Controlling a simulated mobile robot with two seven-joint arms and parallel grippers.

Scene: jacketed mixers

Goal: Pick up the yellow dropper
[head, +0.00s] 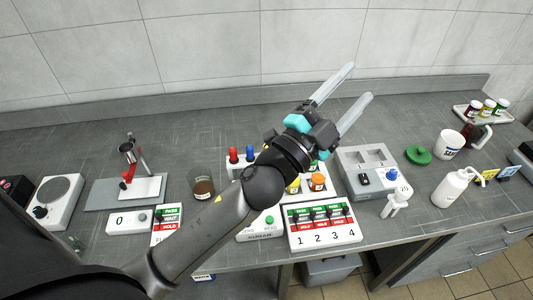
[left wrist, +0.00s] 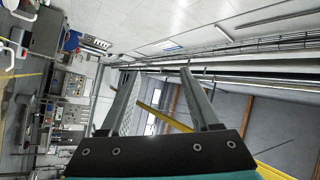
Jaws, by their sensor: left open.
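The yellow dropper (head: 294,187) sits in a white holder on the bench, beside an orange one, in the head view. My left arm and gripper partly cover the holder, so only part of the dropper shows. My left gripper (head: 354,83) is open and empty, raised above the bench and pointing up and to the right, away from the dropper. In the left wrist view my left gripper (left wrist: 160,78) has its two fingers apart with nothing between them; this view shows the room, not the dropper. My right gripper is not in view.
Red (head: 233,154) and blue (head: 250,153) droppers stand at the holder's left. A brown-filled beaker (head: 203,186), a numbered panel (head: 322,226), a grey tray unit (head: 367,171), a white mug (head: 449,144) and a white bottle (head: 452,188) stand around. The back of the bench is clear.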

